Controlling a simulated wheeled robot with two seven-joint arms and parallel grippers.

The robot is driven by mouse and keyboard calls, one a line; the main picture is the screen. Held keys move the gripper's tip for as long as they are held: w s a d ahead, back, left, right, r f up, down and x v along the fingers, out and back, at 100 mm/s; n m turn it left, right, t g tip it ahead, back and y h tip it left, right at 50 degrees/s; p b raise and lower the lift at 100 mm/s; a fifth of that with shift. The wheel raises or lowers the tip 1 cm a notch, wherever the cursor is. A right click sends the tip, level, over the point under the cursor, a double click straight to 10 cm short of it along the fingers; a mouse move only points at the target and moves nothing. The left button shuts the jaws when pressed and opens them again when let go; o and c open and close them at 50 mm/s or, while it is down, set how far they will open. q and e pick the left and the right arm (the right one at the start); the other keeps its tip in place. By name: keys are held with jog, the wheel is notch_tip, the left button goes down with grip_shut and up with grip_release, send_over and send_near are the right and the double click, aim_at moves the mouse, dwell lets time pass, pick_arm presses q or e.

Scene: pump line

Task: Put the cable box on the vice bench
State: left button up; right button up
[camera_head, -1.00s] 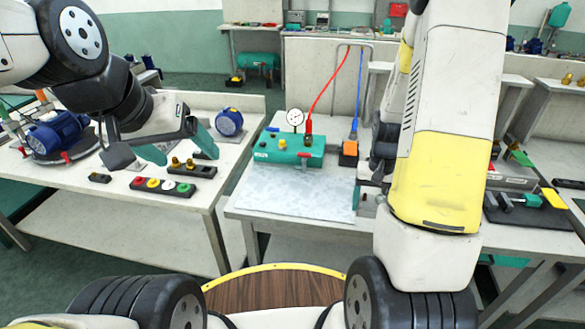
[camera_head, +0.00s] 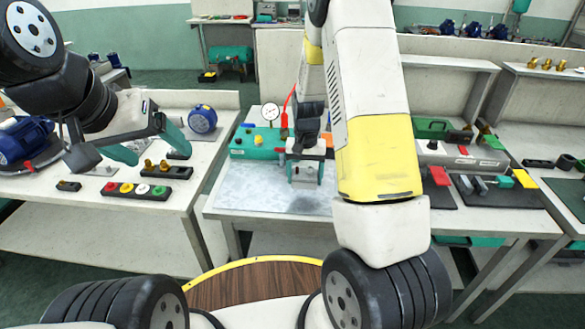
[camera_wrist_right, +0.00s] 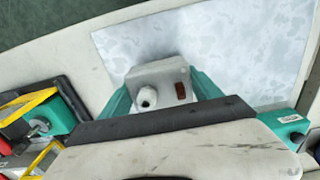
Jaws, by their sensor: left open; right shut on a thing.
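The cable box appears to be the light grey box (camera_wrist_right: 160,72) with a white round fitting and a brown-red patch in the right wrist view. My right gripper (camera_wrist_right: 163,88) is shut on it, a teal finger on each side. In the head view my right gripper (camera_head: 305,172) is over the pale mottled sheet (camera_head: 250,190) on the middle bench, with a shadow below; the box is mostly hidden there. My left gripper (camera_head: 150,146) is open and empty above the left bench (camera_head: 205,165). I cannot make out a vice for certain.
A teal test unit (camera_head: 256,143) with a gauge (camera_head: 270,112) and red hose stands behind my right gripper. A switch strip (camera_head: 136,190) and blue motor (camera_head: 202,119) lie on the left bench. Tools (camera_head: 480,186) lie on a dark mat at right. The sheet's left part is clear.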

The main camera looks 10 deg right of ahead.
aim_at(301, 184)
jog(key=shift+w+a, duration=0.15)
jog(key=shift+a, duration=0.05)
jog(key=shift+w+a+f, duration=0.15)
jog(key=shift+f, duration=0.75)
jog(key=shift+w+a+f, duration=0.1)
jog(key=shift+f, duration=0.8)
jog(key=shift+f, duration=0.15)
jog(key=o, duration=1.4)
